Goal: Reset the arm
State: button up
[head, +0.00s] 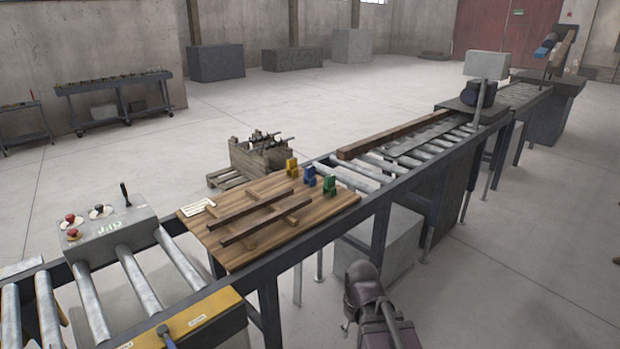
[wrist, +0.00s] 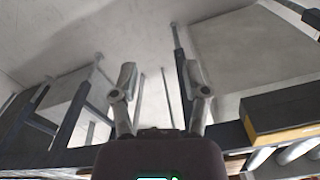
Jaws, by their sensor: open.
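My arm (head: 366,290) shows at the bottom of the head view, in front of the conveyor's near side; my fingertips cannot be made out there. In the wrist view my gripper (wrist: 163,80) is open, with its two fingers well apart and nothing between them. Beyond the fingers are the floor and the dark legs of the conveyor frame.
The roller conveyor (head: 190,262) runs from bottom left to far right. A wooden board (head: 240,250) on it carries bars and yellow, blue and green blocks (head: 329,184). A control box (head: 112,236) stands left. A grey box (head: 385,240) sits below. Floor (head: 520,250) on the right is clear.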

jog(key=d+m, duration=0.1)
jog(key=d, duration=0.1)
jog(key=d+m, duration=0.1)
jog(key=m, duration=0.1)
jog(key=d+f+m, duration=0.1)
jog(key=d+m, duration=0.1)
jog(key=shift+s+d+b, duration=0.35)
jog(key=shift+s, duration=0.05)
